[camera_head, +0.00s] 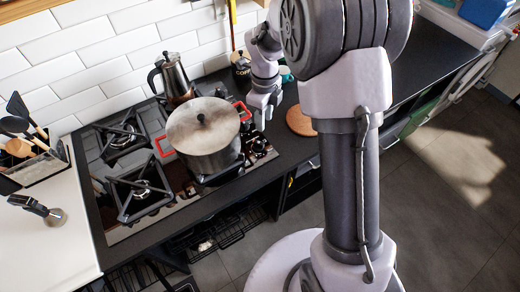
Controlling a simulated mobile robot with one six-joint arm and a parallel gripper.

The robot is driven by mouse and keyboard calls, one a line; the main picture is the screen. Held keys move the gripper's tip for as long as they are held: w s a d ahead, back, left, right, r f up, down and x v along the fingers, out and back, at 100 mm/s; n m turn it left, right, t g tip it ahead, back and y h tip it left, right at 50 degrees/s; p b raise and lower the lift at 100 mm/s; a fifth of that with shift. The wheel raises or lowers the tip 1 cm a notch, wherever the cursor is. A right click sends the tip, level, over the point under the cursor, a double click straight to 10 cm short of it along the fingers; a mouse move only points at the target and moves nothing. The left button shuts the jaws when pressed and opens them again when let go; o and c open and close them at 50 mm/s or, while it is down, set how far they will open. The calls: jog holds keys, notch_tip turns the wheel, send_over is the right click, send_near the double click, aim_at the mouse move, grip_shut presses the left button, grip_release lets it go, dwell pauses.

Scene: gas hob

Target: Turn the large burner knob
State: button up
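The gas hob (98,160) lies along the left of the counter, with two bare burners showing. Small dark control knobs (259,146) sit on its front right corner, just right of the pot. Which one is the large burner knob cannot be told, and more knobs may be hidden by the pot. My gripper (262,120) points down just above and behind these knobs, right of the pot. It appears apart from them, though contact is hard to judge. Its fingers are small here, and whether they are open or shut is unclear.
A big lidded steel pot (198,148) with red handles stands on the hob close to my gripper. A metal coffee pot (174,80) stands behind it. A round wooden board (300,121) lies to the right. A utensil holder (38,165) is at the left.

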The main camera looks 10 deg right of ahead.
aim_at(263, 145)
notch_tip(263, 145, down, 12)
jog(key=b, duration=0.3)
jog(key=shift+s, duration=0.1)
grip_shut()
